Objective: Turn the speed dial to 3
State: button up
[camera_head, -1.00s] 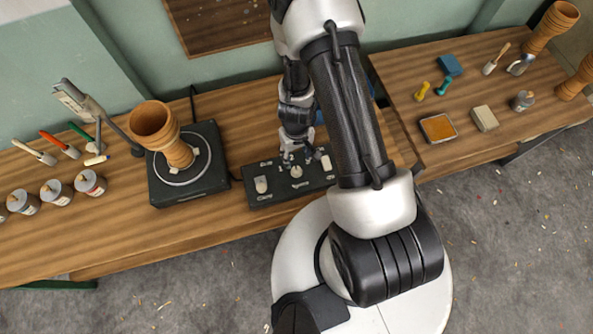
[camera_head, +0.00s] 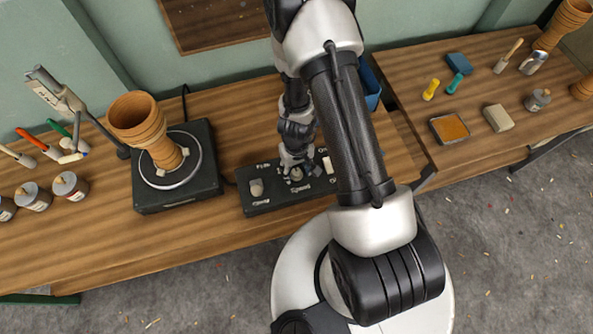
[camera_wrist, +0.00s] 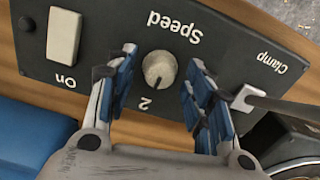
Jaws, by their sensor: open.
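The speed dial (camera_wrist: 159,69) is a round grey-white knob on the dark control panel (camera_wrist: 115,45). In the wrist view its "Speed" label reads upside down, and a "2" shows at the dial's lower edge. My gripper (camera_wrist: 163,62) is open, with one blue-padded finger on each side of the dial. Gaps show between the knob and both fingers. In the head view my gripper (camera_head: 296,168) is down at the middle of the panel (camera_head: 283,195) and largely hides the dial.
An On switch (camera_wrist: 63,34) lies on one side of the dial. A pale knob (camera_head: 257,187) sits at the panel's left end. A turntable (camera_head: 147,198) bearing a wooden goblet drum (camera_head: 140,122) stands left of the panel. A blue object (camera_head: 370,82) is behind my arm.

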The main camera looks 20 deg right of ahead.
jog(key=c, duration=1.1)
